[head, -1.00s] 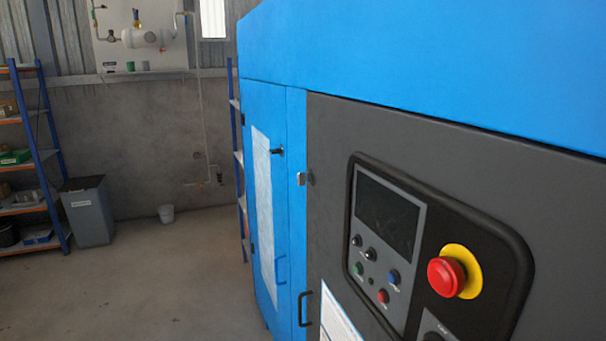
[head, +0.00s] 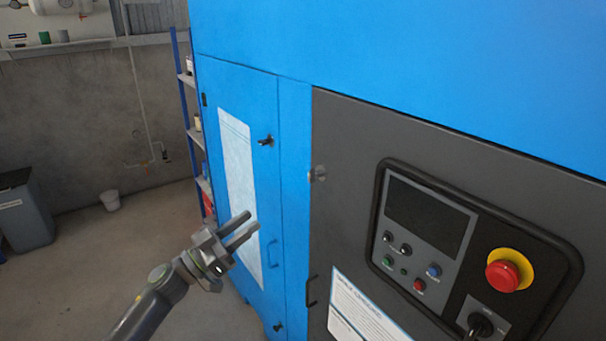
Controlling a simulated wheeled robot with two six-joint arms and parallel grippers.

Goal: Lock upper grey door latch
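The upper latch (head: 318,174) of the grey door is a small metallic piece at the door's upper left edge, by the blue post. It is too small to tell its exact position. The grey door (head: 345,130) looks flush with the blue cabinet. My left gripper (head: 253,220) comes in from the lower left, its two parallel fingers pointing up and right with a gap between them. It is empty, in front of the blue door, below and left of the latch in the picture. My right gripper is not in view.
The blue door (head: 262,105) has a black latch (head: 265,141) and a handle (head: 272,254). The grey door has a black handle (head: 311,291), a control panel and a red emergency button (head: 503,276).

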